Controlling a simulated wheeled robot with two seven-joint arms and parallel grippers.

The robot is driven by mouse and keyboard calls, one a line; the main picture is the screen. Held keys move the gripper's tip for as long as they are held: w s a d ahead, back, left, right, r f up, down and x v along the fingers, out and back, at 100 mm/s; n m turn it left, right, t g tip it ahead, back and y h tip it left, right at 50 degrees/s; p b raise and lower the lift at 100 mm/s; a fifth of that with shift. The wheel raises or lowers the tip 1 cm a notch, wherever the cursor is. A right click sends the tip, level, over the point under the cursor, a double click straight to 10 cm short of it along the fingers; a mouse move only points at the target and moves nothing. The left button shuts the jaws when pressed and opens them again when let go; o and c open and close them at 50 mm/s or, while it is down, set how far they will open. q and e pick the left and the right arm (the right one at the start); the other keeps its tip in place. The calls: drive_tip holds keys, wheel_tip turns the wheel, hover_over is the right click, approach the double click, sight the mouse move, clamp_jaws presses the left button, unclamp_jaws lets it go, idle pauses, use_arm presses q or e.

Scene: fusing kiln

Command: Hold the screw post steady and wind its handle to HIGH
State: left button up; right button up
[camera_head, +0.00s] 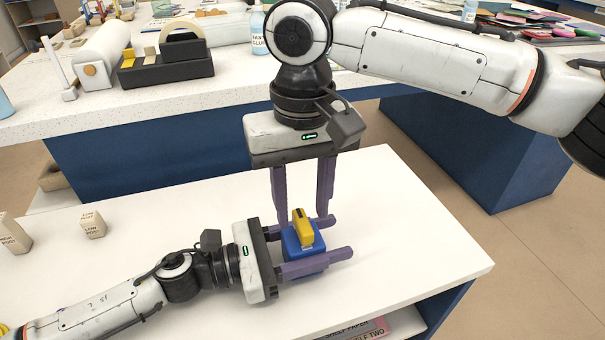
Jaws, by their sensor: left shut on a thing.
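The screw post stands on the white table, with a blue body (291,243) and a yellow handle (303,230) on top. My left gripper (340,237) reaches in from the lower left and is shut on the blue body, one finger on the far side and one on the near side. My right gripper (302,218) points down from above, its two fingers spread apart either side of the yellow handle's far end, with a gap visible between them. Any contact of the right fingers with the handle cannot be seen. No readable HIGH mark shows on the post.
Two small labelled blocks stand on the white table (420,245) at the left: a LOW POST block (92,224) and another post block (12,235). The table's right side is clear.

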sight(302, 221)
drive_tip(key=shift+f, duration=1.8)
clamp_jaws()
drive_tip(key=n, duration=0.5)
drive_tip(key=shift+n, duration=0.9)
drive_tip(key=n, duration=0.3)
drive_tip(key=shift+n, duration=0.3)
